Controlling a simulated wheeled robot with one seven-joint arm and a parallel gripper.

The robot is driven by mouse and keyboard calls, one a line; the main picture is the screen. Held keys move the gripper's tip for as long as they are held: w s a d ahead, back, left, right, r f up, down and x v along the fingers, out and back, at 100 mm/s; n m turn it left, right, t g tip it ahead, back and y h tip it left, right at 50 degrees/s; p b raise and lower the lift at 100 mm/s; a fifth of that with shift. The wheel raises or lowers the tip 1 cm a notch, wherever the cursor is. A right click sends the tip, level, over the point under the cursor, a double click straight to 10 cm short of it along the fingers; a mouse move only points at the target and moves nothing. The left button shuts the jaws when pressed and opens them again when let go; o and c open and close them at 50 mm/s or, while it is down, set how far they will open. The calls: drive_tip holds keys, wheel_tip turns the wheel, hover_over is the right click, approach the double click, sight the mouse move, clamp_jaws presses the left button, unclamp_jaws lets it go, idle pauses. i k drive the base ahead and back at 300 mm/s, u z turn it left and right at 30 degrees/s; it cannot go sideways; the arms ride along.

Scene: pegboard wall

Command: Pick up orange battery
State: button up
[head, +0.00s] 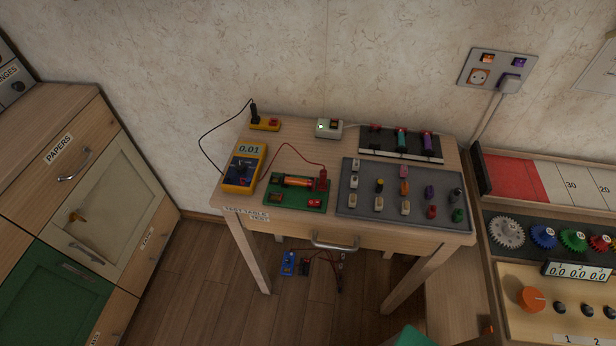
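The orange battery (298,182) lies on its side in a holder on the green board (312,203), at the front left of the small wooden table (232,196). A red lead arcs above it to a red plug (323,175) at the board's right side. My gripper is not in view, and nothing is seen touching the battery.
A yellow multimeter (244,168) reading 0.01 stands left of the board. A grey tray (347,208) with several small coloured pieces lies close on the right. Behind are a black rack (370,146) and a small white device (329,129). Cabinets (98,182) stand left.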

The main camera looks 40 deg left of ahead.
sight(298, 182)
drive_tip(key=u, duration=0.05)
drive_tip(key=k, duration=0.95)
drive_tip(key=u, duration=0.45)
drive_tip(key=i, duration=1)
